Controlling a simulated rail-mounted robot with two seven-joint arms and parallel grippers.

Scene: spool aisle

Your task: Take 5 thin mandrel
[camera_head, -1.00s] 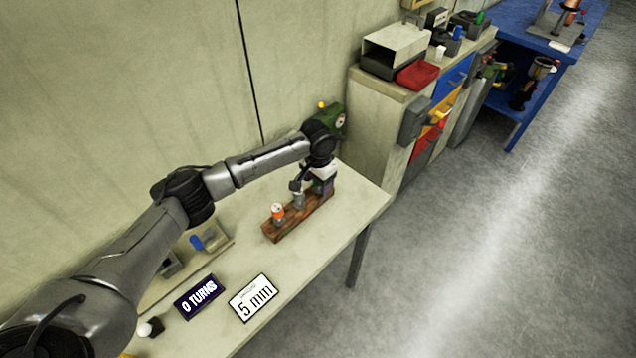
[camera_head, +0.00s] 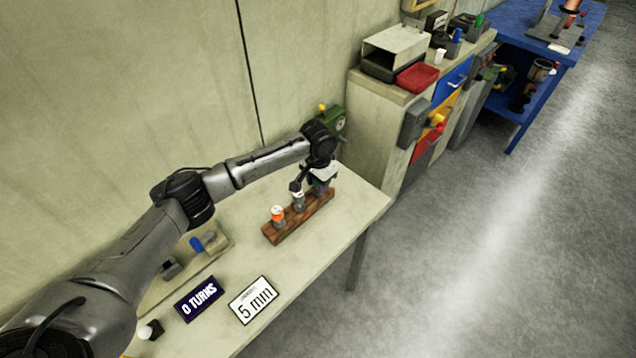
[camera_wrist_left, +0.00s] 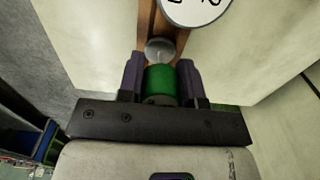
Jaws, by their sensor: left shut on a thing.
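A wooden rack (camera_head: 298,220) stands on the pale bench. It holds an orange mandrel (camera_head: 278,214) with a white top and a grey mandrel (camera_head: 298,203) with a light top. My left gripper (camera_head: 320,188) is low at the far end of the rack. In the left wrist view its purple fingers (camera_wrist_left: 161,84) are shut on a green cylinder (camera_wrist_left: 160,82), with a grey round knob (camera_wrist_left: 158,48) just beyond. A white marked disc (camera_wrist_left: 198,8) shows past the knob, cut off by the frame. I cannot read which mandrel is the 5. My right gripper is out of view.
A "5 min" card (camera_head: 253,300) and a "0 TURNS" sign (camera_head: 199,298) lie near the front of the bench. A green machine (camera_head: 332,122) stands behind my wrist. A cabinet with a red tray (camera_head: 417,77) stands beyond the bench. The bench's right front is clear.

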